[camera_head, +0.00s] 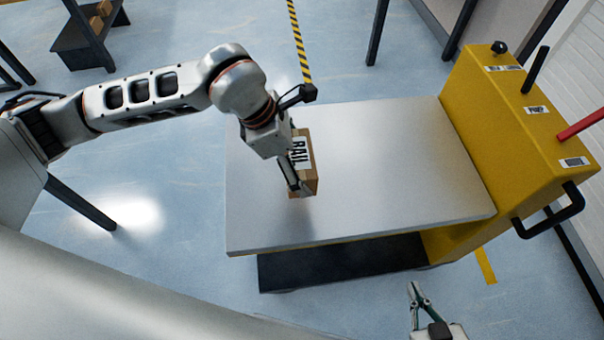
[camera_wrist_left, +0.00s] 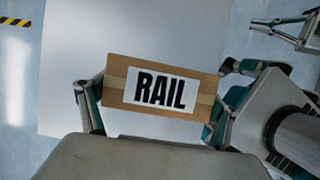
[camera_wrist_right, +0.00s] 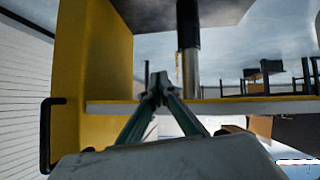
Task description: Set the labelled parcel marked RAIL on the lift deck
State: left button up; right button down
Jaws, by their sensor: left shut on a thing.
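The brown RAIL parcel (camera_head: 311,179) has a white label with black letters. My left gripper (camera_head: 303,172) is shut on it, over the left part of the grey lift deck (camera_head: 400,160). In the left wrist view the parcel (camera_wrist_left: 194,104) sits between the two fingers, label facing the camera, with the deck (camera_wrist_left: 140,35) behind it. Whether the parcel's underside touches the deck is hidden. My right gripper (camera_head: 415,287) is empty, in front of the deck's near edge. In the right wrist view its fingertips (camera_wrist_right: 160,82) meet.
The lift's yellow housing (camera_head: 520,130) stands at the deck's right end, with a black handle (camera_head: 552,212) and a red lever (camera_head: 582,124). A dark lower platform (camera_head: 340,262) lies under the deck. Most of the deck is bare. A dark rack (camera_head: 88,38) stands at the far left.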

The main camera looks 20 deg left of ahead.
pick_arm(q)
jog(key=shift+f, duration=0.85)
notch_tip(320, 180, down, 4)
jog(key=shift+s+f+b, duration=0.1)
jog(key=shift+f+b, duration=0.1)
jog(key=shift+b, duration=0.6)
jog(key=shift+f, duration=0.25)
jog(key=shift+r, duration=0.1)
pick_arm(e)
jog(key=shift+w+a+r, duration=0.15)
jog(key=shift+w+r, duration=0.1)
jog(key=shift+w, duration=0.05)
pick_arm(q)
jog(key=o, duration=1.2)
jog(key=shift+c, duration=0.2)
pick_arm(e)
jog(key=shift+s+f, duration=0.1)
jog(key=shift+f, duration=0.1)
